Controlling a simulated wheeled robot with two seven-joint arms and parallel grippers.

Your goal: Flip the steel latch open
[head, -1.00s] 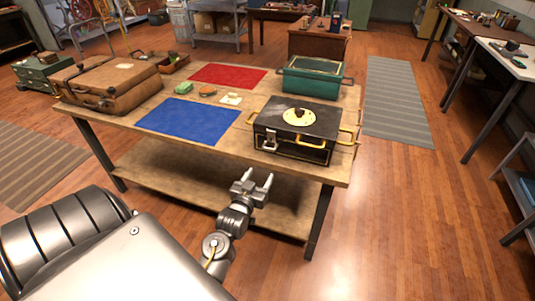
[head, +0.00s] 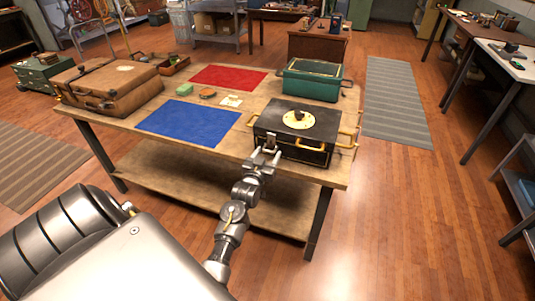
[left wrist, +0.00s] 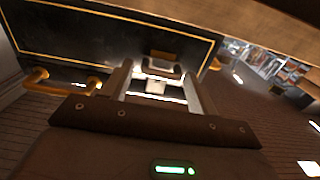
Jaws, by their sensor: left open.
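The black box (head: 310,122) with gold trim and a round gold plate (head: 298,119) on its lid stands at the right front of the wooden table, lid down. The steel latch (head: 272,139) is on its front, left of the middle, partly hidden by my gripper. My left gripper (head: 266,154) is open at the box's front, just below the latch. In the left wrist view the latch (left wrist: 161,68) shows between the two fingers of my gripper (left wrist: 163,80). I cannot tell whether a finger touches it. My right gripper is not in view.
A blue mat (head: 188,122), a red mat (head: 228,77) and brown suitcases (head: 110,84) lie to the left on the table (head: 237,145).

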